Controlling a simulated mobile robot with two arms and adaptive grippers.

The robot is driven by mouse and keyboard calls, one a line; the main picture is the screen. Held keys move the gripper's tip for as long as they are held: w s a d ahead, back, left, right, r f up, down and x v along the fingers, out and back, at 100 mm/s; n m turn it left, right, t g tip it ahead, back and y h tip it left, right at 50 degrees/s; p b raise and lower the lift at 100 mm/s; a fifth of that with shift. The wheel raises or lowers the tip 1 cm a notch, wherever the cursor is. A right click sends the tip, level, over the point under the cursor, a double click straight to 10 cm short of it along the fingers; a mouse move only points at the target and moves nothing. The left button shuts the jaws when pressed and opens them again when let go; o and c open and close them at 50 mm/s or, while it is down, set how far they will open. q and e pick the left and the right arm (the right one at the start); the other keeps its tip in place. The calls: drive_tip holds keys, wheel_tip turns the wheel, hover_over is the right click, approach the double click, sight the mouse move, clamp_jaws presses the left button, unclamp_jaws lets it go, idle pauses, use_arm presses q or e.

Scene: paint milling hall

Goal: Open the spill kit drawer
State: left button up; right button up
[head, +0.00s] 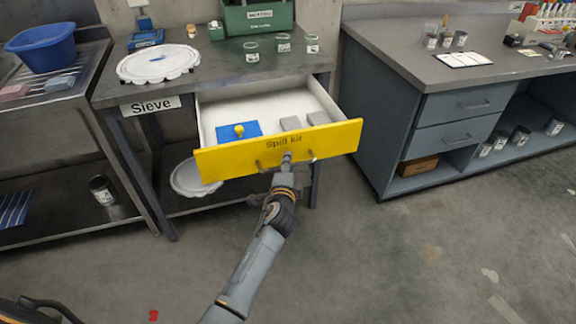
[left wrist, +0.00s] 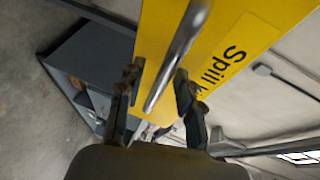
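The spill kit drawer has a yellow front (head: 225,160) lettered "Spill kit" and stands pulled well out from under the left workbench. Its white inside shows a blue pad with a yellow object (head: 239,130) and grey blocks (head: 290,123). The metal bar handle (left wrist: 177,55) crosses the yellow front in the left wrist view. My left gripper (head: 286,163) is at the middle of this handle. In the left wrist view its two fingers (left wrist: 157,90) stand apart on either side of the bar, with a visible gap on one side. My right gripper is not in view.
The workbench (head: 225,60) holds a white sieve lid (head: 158,63) and a green box (head: 258,18). A blue-grey cabinet (head: 400,130) with shut drawers stands to the right. A steel table (head: 60,95) stands left. The floor in front is mostly clear.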

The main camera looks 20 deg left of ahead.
use_arm(q)
drive_tip(key=v, duration=1.2)
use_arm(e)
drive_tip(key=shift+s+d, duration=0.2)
use_arm(q)
drive_tip(key=s+d+f+n+g+h+p, duration=0.15)
drive_tip(key=s+f+g, duration=0.4)
drive_tip(key=f, duration=0.95)
drive_tip(key=s+f+n+g+h+p, duration=0.1)
drive_tip(key=s+f+n+g+h, duration=0.15)
drive_tip(key=s+f, duration=0.9)
drive_tip(key=s+a+f+n+g, duration=0.2)
drive_tip(key=s+f, duration=0.4)
drive_tip(key=s, duration=0.4)
drive_tip(key=s+a+f+n+g+p, duration=0.1)
drive_tip(key=s+a+f+n+g, duration=0.1)
drive_tip(key=s+f, duration=0.5)
drive_tip(key=s+a+f+n+g+y, duration=0.1)
drive_tip(key=s+a+f+n, duration=0.3)
drive_tip(key=s, duration=0.9)
wheel_tip(320, 180, down, 3)
drive_tip(key=shift+a+g+p, duration=0.2)
drive_tip(key=shift+g+p, duration=0.2)
drive_tip(key=shift+g, duration=0.4)
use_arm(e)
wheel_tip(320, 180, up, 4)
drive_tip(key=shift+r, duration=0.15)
